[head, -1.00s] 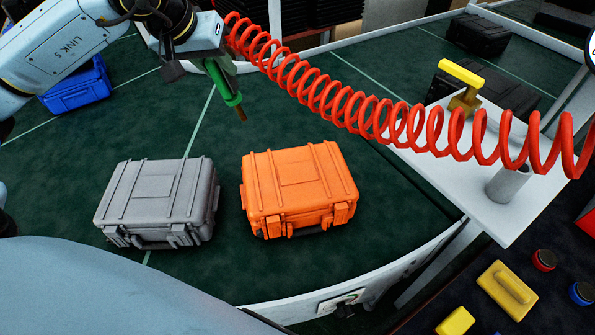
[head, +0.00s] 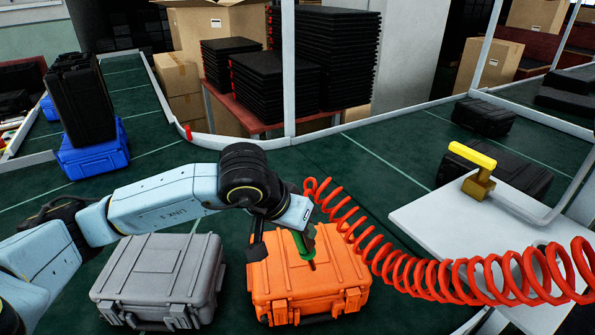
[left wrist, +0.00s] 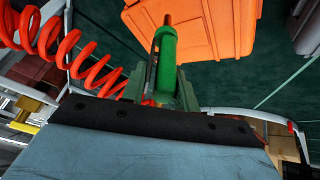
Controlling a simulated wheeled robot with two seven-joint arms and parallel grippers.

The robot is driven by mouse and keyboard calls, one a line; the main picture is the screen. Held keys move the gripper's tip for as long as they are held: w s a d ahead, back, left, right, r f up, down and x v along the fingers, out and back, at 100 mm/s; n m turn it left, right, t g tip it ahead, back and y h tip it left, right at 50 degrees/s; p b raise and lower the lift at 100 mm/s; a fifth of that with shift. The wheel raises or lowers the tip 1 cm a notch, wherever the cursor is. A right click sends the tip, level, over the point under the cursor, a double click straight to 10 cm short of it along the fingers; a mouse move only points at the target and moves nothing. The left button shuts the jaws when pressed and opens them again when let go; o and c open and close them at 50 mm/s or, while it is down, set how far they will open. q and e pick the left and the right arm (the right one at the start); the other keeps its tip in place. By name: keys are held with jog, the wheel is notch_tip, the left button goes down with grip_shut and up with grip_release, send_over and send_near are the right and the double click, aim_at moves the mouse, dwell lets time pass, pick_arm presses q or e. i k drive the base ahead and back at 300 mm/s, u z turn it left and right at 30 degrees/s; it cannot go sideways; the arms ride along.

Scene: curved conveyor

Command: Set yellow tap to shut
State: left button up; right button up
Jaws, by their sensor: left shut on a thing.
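The yellow tap (head: 474,168) stands on the white platform at the right of the head view. Its bar handle lies roughly level, slanting down to the right. Part of a yellow piece, probably the tap, shows at the left edge of the left wrist view (left wrist: 22,127). My left gripper (head: 303,238) is well left of the tap, above the orange case. It is shut on a green tool (left wrist: 166,55) with a thin brownish tip pointing down. A red coiled hose (head: 412,273) runs from near this gripper towards the right. My right gripper is not in view.
An orange case (head: 340,267) and a grey case (head: 160,270) sit on the dark green conveyor (head: 180,150). Blue and black cases stand at the far left. The white platform (head: 440,225) is partly crossed by the hose. Black cases lie behind the tap.

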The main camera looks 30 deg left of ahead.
aim_at(486, 165)
jog(key=u, duration=0.6)
jog(key=k, duration=0.85)
jog(key=u, duration=0.45)
